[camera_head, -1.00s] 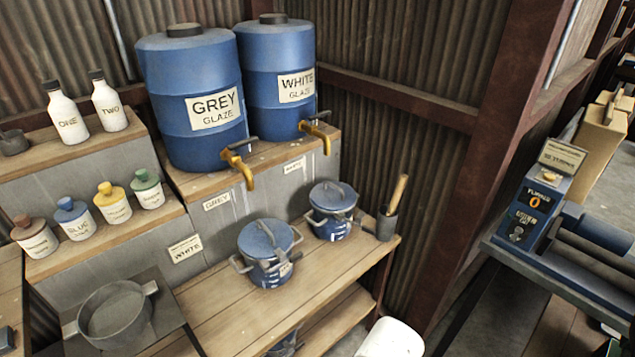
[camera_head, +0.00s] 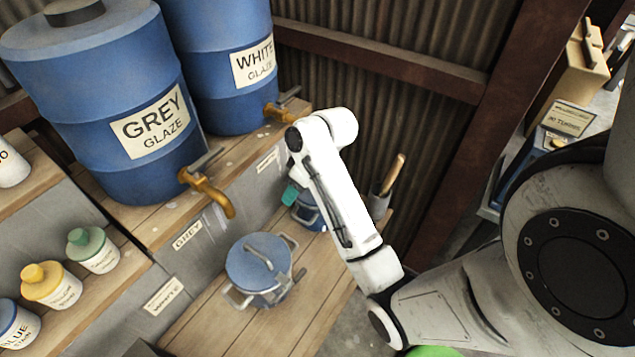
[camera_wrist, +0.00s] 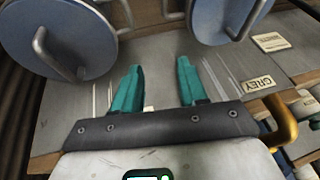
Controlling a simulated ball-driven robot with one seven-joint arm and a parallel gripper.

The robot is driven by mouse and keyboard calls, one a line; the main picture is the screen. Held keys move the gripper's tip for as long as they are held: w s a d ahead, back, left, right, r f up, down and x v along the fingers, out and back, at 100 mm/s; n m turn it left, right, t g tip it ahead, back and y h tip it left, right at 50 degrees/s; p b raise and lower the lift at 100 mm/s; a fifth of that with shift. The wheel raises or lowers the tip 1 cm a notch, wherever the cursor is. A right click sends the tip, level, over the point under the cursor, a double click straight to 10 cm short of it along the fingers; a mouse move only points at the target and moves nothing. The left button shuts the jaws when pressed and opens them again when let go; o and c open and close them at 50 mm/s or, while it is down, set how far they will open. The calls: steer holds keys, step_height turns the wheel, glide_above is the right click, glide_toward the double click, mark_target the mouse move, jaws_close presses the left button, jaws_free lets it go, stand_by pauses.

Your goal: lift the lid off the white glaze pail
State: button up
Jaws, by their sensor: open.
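The white glaze pail (camera_head: 308,215) is a small blue pail on the bench below the white glaze drum. My arm hides much of it in the head view. In the wrist view, the lid at the left (camera_wrist: 85,40), blue-grey with a bar handle, appears to be this pail's. My gripper (camera_wrist: 158,82) is open with its two teal fingers apart and nothing between them. It is beside that lid, to its lower right in the wrist view, and apart from its handle. In the head view, a teal fingertip shows just by the pail, partly hidden.
The grey glaze pail (camera_head: 262,272), lidded with a handle, stands to the left on the bench. The grey drum (camera_head: 100,95) and white drum (camera_head: 215,60) have brass taps above. A pot with a wooden-handled tool (camera_head: 381,200) stands right of the white pail.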

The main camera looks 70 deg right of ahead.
steer(key=s+d+r, duration=0.2)
steer(key=s+d, duration=0.1)
steer(key=d, duration=0.4)
steer(key=s+d+r, duration=0.3)
steer(key=s+d, duration=0.1)
steer(key=d, duration=0.3)
steer(key=shift+b+x, duration=1.8)
steer(key=shift+x, duration=3.7)
steer(key=shift+s+f, duration=0.1)
steer(key=shift+s, duration=0.05)
steer(key=shift+c, duration=0.3)
jaws_close()
